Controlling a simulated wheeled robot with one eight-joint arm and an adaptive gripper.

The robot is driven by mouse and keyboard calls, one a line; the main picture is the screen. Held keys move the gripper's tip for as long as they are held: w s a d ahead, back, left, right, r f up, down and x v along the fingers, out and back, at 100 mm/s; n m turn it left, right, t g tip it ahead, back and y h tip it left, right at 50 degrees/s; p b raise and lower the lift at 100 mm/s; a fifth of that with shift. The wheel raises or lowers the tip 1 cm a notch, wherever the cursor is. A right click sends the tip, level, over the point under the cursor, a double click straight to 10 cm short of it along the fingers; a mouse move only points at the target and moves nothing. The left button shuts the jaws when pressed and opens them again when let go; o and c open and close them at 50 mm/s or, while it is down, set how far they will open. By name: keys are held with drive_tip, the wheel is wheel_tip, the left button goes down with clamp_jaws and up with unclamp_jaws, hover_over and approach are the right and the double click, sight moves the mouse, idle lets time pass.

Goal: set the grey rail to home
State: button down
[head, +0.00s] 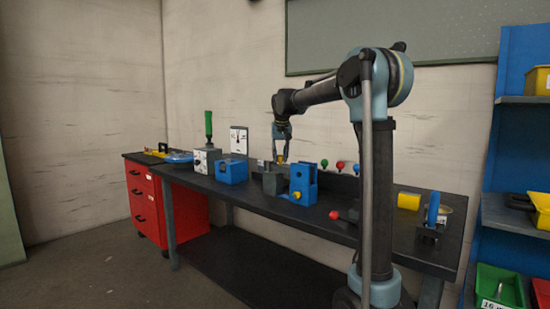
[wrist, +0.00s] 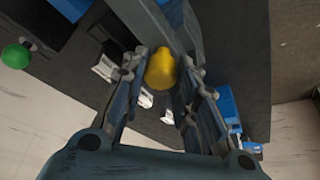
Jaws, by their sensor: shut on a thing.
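In the wrist view a yellow knob (wrist: 162,68) sits between the two fingers of my gripper (wrist: 162,80), which are shut on it. A grey bar, which looks like the grey rail (wrist: 187,25), runs from the top edge down beside the knob. Small white labels (wrist: 104,70) lie near it, too blurred to read. In the head view my gripper (head: 282,158) points down over a dark grey block (head: 272,181) on the bench. The fingers and knob hide part of the rail, and its position against any home mark cannot be told.
On the dark bench (head: 390,235), a blue bracket (head: 303,184) stands close to the right of my gripper. A blue block (head: 232,172) and a grey box with a green handle (head: 208,125) are to the left. Green and red ball knobs (head: 340,165) stand behind. A red-tipped lever (head: 335,215) is nearer.

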drive_tip(key=shift+s+d, duration=0.15)
drive_tip(key=shift+d, duration=0.15)
drive_tip(key=c, duration=1.3)
unclamp_jaws()
drive_tip(key=v, duration=1.2)
